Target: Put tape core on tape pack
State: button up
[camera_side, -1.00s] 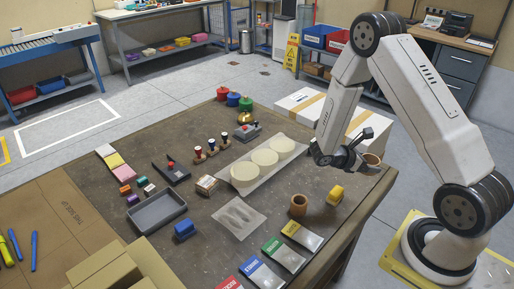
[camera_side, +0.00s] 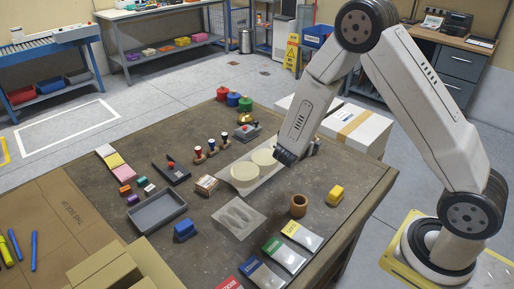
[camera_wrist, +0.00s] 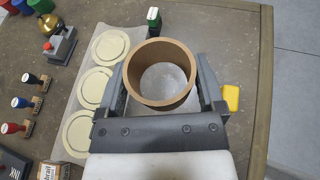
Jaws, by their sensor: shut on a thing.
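My gripper (camera_wrist: 163,85) is shut on a brown ring-shaped tape core (camera_wrist: 142,100), its opening showing in the wrist view. In the side view my gripper (camera_side: 290,155) is over the right end of a pale strip (camera_side: 222,186) and hides the held core. Three flat cream discs (camera_wrist: 92,87) lie in a row on the strip, left of the core in the wrist view. A pale round shape (camera_wrist: 163,77) shows through the core's opening. I cannot tell for certain which thing is the tape pack.
A brown cup-like cylinder (camera_side: 299,206) and a yellow block (camera_side: 335,195) stand near the table's right edge. A clear pouch (camera_side: 238,217) lies in front of the strip. Stamps (camera_side: 212,146) stand behind it. A white taped carton (camera_side: 375,135) is beyond the table.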

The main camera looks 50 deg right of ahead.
jog(key=w+a+r+n+t, duration=0.1)
jog(key=w+a+n+t, duration=0.1)
jog(key=w+a, duration=0.15)
send_over(264, 158)
jog(key=shift+y, duration=0.3)
jog(key=f, duration=0.9)
jog(key=shift+s+f, duration=0.1)
jog(key=shift+s, duration=0.1)
jog(key=shift+w+d+f, duration=0.1)
jog(key=shift+w+f, duration=0.1)
jog(key=shift+f, duration=1.65)
jog(key=shift+f, duration=0.15)
